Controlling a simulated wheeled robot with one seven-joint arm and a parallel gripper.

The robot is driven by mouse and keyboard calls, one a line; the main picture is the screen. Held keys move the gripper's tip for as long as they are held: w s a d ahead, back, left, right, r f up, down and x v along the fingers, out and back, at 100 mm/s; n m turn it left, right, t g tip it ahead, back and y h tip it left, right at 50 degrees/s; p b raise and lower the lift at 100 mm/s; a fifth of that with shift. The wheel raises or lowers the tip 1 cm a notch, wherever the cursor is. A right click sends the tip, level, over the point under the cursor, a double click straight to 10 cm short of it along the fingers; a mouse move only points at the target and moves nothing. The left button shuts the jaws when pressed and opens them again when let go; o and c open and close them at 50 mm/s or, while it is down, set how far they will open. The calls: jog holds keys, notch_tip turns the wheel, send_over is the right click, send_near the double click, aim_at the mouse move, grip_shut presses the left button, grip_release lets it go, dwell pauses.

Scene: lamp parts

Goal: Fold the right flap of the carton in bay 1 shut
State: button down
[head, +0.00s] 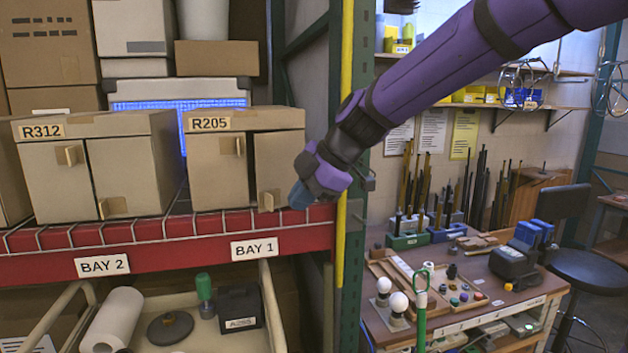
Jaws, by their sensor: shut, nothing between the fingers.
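The carton marked R205 (245,119) stands on the shelf above the BAY 1 label (254,248). Its left flap (212,175) has a small tab high up. Its right flap (279,158) has a tab (268,201) low near the inner edge. The right flap looks close to flush with the front, with a dark line between the flaps; I cannot tell if it is fully shut. My gripper (298,196) is shut and empty, with blue fingertips in front of the flap's lower right corner. I cannot tell whether they touch it.
The carton marked R312 (88,124) stands to the left above the BAY 2 label (102,265). A red shelf beam (170,255) with wire mesh runs below the cartons. A green post (358,220) and yellow strip (344,120) stand right of my gripper. A cart lies below.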

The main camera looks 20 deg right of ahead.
aim_at(259, 206)
jog(key=shift+w+a+f, duration=0.35)
jog(key=shift+w+a, duration=0.15)
jog(key=shift+w, duration=0.25)
jog(key=shift+w+a+f, duration=0.35)
jog(key=shift+w+a, duration=0.1)
jog(key=shift+w, duration=0.3)
jog(key=shift+w+a+f, duration=0.35)
jog(key=shift+w+a, duration=0.15)
jog(key=shift+w, duration=0.25)
jog(key=w+a, duration=0.3)
jog(key=shift+w, duration=0.25)
jog(key=shift+s+d, duration=0.1)
